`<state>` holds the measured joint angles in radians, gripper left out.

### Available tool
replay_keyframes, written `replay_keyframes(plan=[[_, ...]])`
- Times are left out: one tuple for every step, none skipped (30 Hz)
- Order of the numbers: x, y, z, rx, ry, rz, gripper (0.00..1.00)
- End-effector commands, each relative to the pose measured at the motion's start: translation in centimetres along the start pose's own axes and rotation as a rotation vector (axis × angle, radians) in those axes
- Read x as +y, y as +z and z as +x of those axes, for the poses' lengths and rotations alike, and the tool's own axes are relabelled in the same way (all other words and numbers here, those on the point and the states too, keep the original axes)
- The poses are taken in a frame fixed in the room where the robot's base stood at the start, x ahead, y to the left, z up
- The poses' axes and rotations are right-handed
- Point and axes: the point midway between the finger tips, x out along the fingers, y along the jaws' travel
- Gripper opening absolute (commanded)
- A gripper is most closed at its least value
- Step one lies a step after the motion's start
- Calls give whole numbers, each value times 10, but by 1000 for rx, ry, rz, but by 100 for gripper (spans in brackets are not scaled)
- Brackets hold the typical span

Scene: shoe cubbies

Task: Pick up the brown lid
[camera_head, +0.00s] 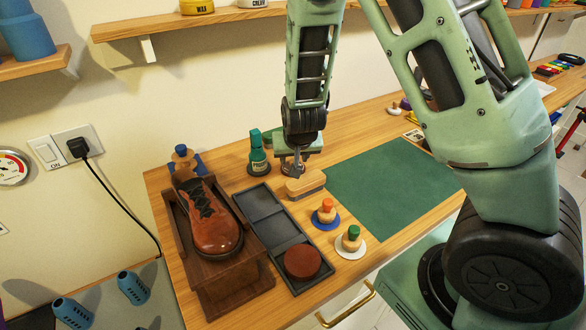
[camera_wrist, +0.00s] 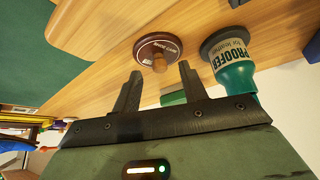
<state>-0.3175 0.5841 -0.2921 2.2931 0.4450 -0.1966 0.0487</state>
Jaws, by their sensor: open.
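The brown lid (camera_wrist: 149,43) is a round disc with white lettering and a wooden knob (camera_wrist: 159,64), lying on the wooden table in the wrist view. My gripper (camera_wrist: 161,70) is open, with its two fingers on either side of the knob's line and nothing held. Whether the fingertips are level with the knob cannot be told. In the head view my gripper (camera_head: 297,172) points down behind a wooden-backed brush (camera_head: 306,186), and it largely hides the lid there.
A green bottle (camera_head: 258,160) stands close left of my gripper; it also shows in the wrist view (camera_wrist: 234,72). A dark tray (camera_head: 268,228) holds a round red-brown piece (camera_head: 302,261). A brown shoe (camera_head: 213,225) rests on a wooden stand. The green mat (camera_head: 390,185) is clear.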

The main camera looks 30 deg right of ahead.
Motion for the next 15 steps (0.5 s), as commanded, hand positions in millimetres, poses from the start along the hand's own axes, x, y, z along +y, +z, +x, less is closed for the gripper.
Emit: replay_keyframes(plan=[[1,1,8,-3,2,0,43],[1,0,12,-3,2,0,43],[1,0,15,-2,1,1,43],[0,0,18,-1,1,1,43],[0,0,19,-1,0,1,43],[0,0,20,0,0,1,43],[0,0,21,0,-1,1,43],[0,0,21,0,-1,1,43],[0,0,21,0,-1,0,43],[0,0,21,0,-1,0,43],[0,0,20,0,-1,0,43],[0,0,20,0,-1,0,43],[0,0,20,0,-1,0,40],[0,0,20,0,-1,0,32],[0,0,20,0,-1,0,20]])
